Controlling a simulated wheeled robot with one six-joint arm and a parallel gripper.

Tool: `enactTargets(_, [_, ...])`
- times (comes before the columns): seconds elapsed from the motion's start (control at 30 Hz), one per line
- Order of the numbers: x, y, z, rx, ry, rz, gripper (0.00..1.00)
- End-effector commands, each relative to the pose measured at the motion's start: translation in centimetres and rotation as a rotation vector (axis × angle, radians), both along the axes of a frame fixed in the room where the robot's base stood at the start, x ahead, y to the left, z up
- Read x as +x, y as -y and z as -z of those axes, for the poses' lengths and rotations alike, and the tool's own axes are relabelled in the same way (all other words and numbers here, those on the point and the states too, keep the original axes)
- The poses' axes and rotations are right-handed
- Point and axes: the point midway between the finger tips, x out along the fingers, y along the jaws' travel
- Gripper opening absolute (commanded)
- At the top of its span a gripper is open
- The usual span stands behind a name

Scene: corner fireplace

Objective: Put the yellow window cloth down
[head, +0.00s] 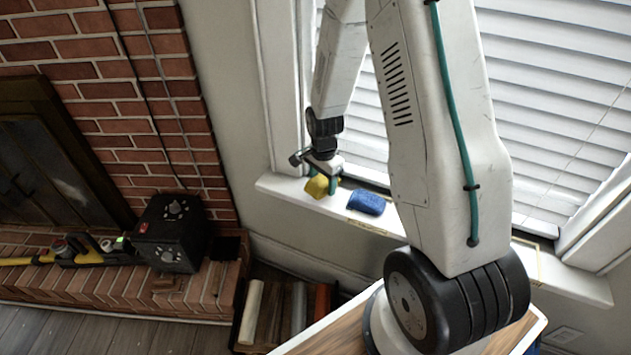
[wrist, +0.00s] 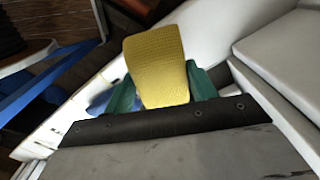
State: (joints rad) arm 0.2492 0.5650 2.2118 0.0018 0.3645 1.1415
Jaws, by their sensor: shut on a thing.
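The yellow window cloth (head: 317,187) is at the end of my arm, over the left end of the white window sill (head: 283,187). My gripper (head: 325,178) is shut on it. In the wrist view the cloth (wrist: 157,66) stands out between the two green fingers of my gripper (wrist: 164,92). I cannot tell whether the cloth touches the sill. A blue cloth or sponge (head: 366,202) lies on the sill just right of the yellow cloth. It shows partly in the wrist view (wrist: 99,103), behind a finger.
Window blinds (head: 560,80) rise behind the sill. A thin yellow outline (head: 368,226) marks the sill near the blue item. A black box (head: 172,232) and a yellow tool (head: 80,252) sit on the brick hearth at left. A bin of rolls (head: 275,312) stands below.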

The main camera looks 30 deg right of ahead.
Motion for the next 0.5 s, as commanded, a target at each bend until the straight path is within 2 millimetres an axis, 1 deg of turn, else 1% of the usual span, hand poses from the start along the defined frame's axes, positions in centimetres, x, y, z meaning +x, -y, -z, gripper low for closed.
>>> enactTargets(0.17, [0.7,-0.3,0.1,0.000,0.001,-0.010,0.20])
enactTargets(0.2, [0.8,-0.3,0.4,0.000,-0.001,-0.011,0.20])
enactTargets(0.3, [0.6,-0.5,2.3,0.001,-0.004,-0.013,0.20])
enactTargets(0.37, [0.7,-0.7,3.2,0.001,-0.004,-0.015,0.20])
enactTargets(0.43, [0.8,-0.9,3.7,0.000,-0.001,-0.018,0.20])
enactTargets(0.5, [0.9,-0.9,3.7,0.000,0.000,-0.019,0.20])
